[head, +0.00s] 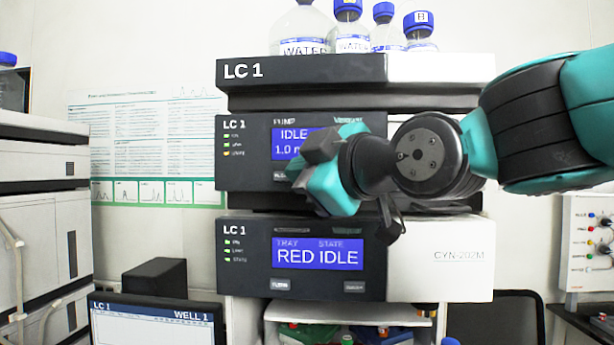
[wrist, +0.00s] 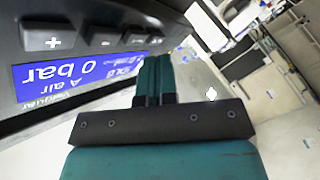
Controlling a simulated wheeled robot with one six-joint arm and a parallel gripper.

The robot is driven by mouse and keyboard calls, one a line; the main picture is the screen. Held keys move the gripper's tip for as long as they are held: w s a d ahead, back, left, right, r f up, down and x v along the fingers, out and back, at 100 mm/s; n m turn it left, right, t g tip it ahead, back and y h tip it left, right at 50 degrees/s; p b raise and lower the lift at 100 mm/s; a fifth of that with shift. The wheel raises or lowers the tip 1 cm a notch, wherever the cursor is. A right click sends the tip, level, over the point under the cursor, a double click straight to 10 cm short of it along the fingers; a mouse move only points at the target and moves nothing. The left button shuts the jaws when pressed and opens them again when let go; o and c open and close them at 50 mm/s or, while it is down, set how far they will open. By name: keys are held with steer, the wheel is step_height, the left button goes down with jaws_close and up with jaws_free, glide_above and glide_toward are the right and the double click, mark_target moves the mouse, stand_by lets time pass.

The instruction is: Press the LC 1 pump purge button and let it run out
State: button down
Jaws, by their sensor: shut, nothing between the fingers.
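The LC 1 pump module (head: 232,160) is the upper display module of the stack in the head view. Its blue display (head: 285,143) reads IDLE and 1.0, with the rest hidden behind my gripper (head: 306,180). My gripper is shut and empty, in front of the pump panel's lower middle. In the wrist view its shut teal fingers (wrist: 153,75) are beside the tilted panel, whose blue display (wrist: 70,75) shows "0 bar" and "A air". I cannot make out the purge button or any contact.
Below, another LC 1 module (head: 232,275) has a display (head: 318,255) reading RED IDLE. Blue-capped bottles (head: 350,35) stand on top of the stack. A monitor (head: 157,325) stands at the lower left. Another instrument stack (head: 40,215) is at the left, and a small panel (head: 590,240) at the right.

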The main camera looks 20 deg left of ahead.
steer(key=shift+w, duration=0.1)
stand_by(0.6)
steer(key=shift+w+a, duration=0.15)
steer(key=shift+w, duration=0.15)
steer(key=shift+w, duration=0.4)
stand_by(0.6)
steer(key=shift+s+b, duration=0.1)
steer(key=shift+b, duration=0.2)
steer(key=shift+s+b, duration=0.55)
steer(key=shift+s, duration=0.15)
steer(key=shift+s+d+b, duration=0.25)
steer(key=shift+s+b, duration=0.25)
steer(key=shift+s, duration=0.3)
steer(key=shift+s+d+b, duration=0.2)
steer(key=shift+s+b, duration=0.3)
steer(key=shift+s, duration=0.35)
steer(key=shift+s+d+b, duration=0.25)
steer(key=shift+s+b, duration=0.25)
steer(key=shift+s, duration=0.3)
